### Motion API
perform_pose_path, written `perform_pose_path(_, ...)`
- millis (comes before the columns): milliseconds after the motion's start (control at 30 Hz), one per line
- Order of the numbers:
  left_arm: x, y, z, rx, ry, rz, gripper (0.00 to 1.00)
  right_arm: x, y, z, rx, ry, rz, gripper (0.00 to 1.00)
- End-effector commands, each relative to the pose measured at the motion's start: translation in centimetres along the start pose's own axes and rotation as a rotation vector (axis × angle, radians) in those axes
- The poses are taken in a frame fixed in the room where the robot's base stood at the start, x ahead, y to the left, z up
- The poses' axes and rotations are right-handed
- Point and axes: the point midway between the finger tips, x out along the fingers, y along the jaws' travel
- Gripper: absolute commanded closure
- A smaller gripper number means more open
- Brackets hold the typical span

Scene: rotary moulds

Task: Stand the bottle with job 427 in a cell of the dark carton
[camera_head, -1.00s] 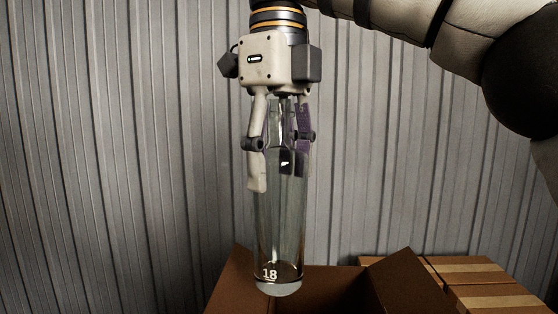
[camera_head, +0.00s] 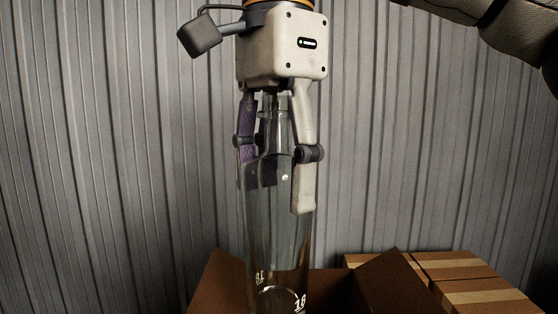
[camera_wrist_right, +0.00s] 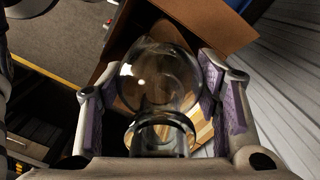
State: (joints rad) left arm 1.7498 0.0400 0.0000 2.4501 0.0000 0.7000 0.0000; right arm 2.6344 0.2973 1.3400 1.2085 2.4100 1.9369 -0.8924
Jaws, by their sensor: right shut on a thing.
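A clear glass bottle (camera_head: 277,240) hangs upright in my right gripper (camera_head: 275,185), neck up, with the fingers closed around its neck and shoulder. White figures reading 18 show low on it, with a second, partly turned marking at left. I see no 427. Its base is cut off by the frame's lower edge. The right wrist view looks down on the bottle (camera_wrist_right: 158,75) between the purple pads. A brown open carton (camera_head: 217,283) lies below and behind the bottle in the head view. Its cells are hidden there. My left gripper is out of view.
Closed cardboard boxes with pale tape (camera_head: 470,280) stand at right, beside the open carton. The carton's raised flaps (camera_head: 392,283) stick up around its opening. A ribbed grey wall (camera_head: 120,150) runs behind everything.

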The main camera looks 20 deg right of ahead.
Motion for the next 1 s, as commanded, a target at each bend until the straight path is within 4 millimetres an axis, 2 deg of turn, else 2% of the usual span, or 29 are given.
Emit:
perform_pose_path(100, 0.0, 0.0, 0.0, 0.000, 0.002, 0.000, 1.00, 0.1, 1.8, 0.9, -0.319, 0.004, -0.002, 1.00)
perform_pose_path(200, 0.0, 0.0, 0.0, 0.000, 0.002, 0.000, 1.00, 0.3, 3.0, 1.4, -0.547, 0.007, -0.002, 1.00)
perform_pose_path(333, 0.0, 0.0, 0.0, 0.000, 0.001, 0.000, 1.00, 0.6, 3.9, 1.8, -0.713, 0.009, 0.002, 1.00)
perform_pose_path(700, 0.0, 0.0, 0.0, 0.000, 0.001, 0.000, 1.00, 4.0, 4.0, 1.8, -0.745, 0.009, 0.001, 1.00)
perform_pose_path(1000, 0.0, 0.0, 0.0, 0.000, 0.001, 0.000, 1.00, 4.4, 4.0, 1.8, -0.743, 0.009, 0.001, 1.00)
